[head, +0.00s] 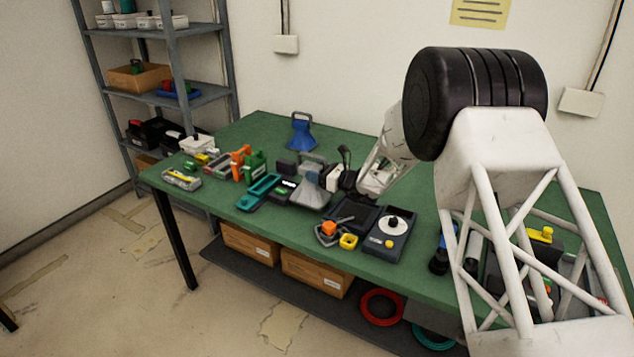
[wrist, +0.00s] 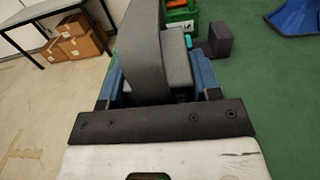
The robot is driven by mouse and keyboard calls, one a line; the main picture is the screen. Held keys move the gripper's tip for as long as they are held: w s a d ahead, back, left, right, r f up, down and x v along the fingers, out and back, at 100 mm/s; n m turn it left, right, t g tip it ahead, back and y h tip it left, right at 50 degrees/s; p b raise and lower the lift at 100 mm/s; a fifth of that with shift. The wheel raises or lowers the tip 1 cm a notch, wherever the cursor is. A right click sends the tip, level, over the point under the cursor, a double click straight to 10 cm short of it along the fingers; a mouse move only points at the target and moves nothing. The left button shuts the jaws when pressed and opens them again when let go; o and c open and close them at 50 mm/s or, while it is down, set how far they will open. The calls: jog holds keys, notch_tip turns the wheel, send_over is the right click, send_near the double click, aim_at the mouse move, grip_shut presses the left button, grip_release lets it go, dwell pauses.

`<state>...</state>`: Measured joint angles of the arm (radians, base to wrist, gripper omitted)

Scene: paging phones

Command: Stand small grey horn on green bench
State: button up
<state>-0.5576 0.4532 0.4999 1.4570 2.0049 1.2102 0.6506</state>
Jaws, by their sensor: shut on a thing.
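The small grey horn (head: 309,192) is near the middle of the green bench (head: 232,140) in the head view, its flared bell downward. My gripper (head: 336,178) comes at it from the right and is shut on it. In the wrist view the grey horn (wrist: 142,52) fills the space between the two blue fingers of my gripper (wrist: 160,88). I cannot tell whether the bell touches the bench. Part of the horn is hidden by the gripper.
A blue horn (head: 301,132) stands at the back of the bench. Green (head: 256,165) and orange (head: 240,160) items, a teal tray (head: 259,192) and a dark device with a white dial (head: 390,232) crowd around. Bench surface is clear at back left and around the blue horn.

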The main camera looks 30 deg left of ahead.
jog(key=shift+f, duration=1.8)
jog(key=shift+f, duration=0.2)
jog(key=o, duration=1.5)
jog(key=shift+r, duration=0.15)
jog(key=d, duration=1.2)
